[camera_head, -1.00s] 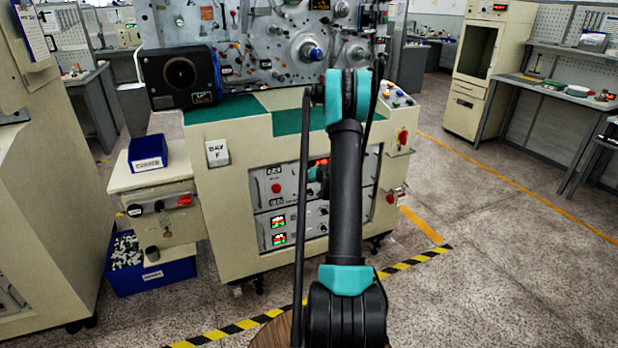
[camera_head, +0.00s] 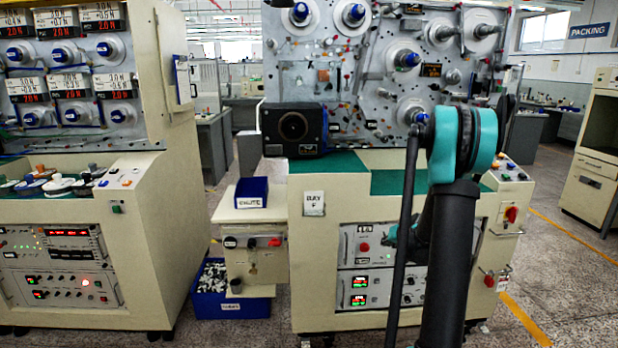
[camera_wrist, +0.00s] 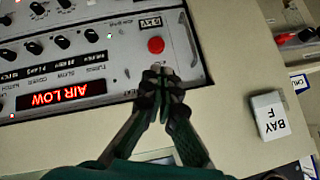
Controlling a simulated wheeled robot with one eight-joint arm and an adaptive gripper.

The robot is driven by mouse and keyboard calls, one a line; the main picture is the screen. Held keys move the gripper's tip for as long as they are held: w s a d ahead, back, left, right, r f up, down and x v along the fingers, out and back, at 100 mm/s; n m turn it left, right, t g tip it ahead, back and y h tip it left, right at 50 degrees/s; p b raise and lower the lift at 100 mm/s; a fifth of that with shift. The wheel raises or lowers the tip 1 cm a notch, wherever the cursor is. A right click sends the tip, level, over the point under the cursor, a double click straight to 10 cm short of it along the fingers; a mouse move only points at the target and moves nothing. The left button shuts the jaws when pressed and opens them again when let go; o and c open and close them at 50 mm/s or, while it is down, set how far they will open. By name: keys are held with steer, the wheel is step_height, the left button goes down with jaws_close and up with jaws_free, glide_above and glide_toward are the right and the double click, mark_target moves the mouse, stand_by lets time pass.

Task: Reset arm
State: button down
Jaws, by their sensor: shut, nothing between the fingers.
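My gripper (camera_wrist: 160,77) is shut and empty in the wrist view, with its fingertips together. It is in front of the cabinet's control panel (camera_wrist: 80,55), just below the red round button (camera_wrist: 156,45) in that picture. I cannot tell whether the tips touch the panel. In the head view my own arm stands at right of centre and hides part of the machine, and the gripper's fingers are not clear there. The same panel (camera_head: 365,238) shows behind the arm.
The Bay F machine (camera_head: 300,270) stands ahead, with a black box (camera_head: 292,130) on its top. A blue bin (camera_head: 210,300) of parts sits on the floor at its left. Another machine (camera_head: 150,260) stands at the far left. Open floor (camera_head: 575,270) lies at the right.

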steer(key=s+a+r+n+g, duration=0.1)
steer(key=s+a+r+g, duration=0.15)
steer(key=s+a, duration=0.5)
steer(key=s+a+n+g+h, duration=0.1)
steer(key=s+a, duration=0.1)
steer(key=s, duration=1.3)
steer(key=s+a+g+h, duration=0.1)
steer(key=s+a, duration=0.1)
steer(key=s, duration=1.4)
steer(key=shift+s+f+n, duration=0.25)
steer(key=shift+f+n, duration=0.15)
steer(key=shift+f, duration=0.05)
steer(key=shift+w+a+g, duration=0.1)
steer(key=shift+g, duration=0.15)
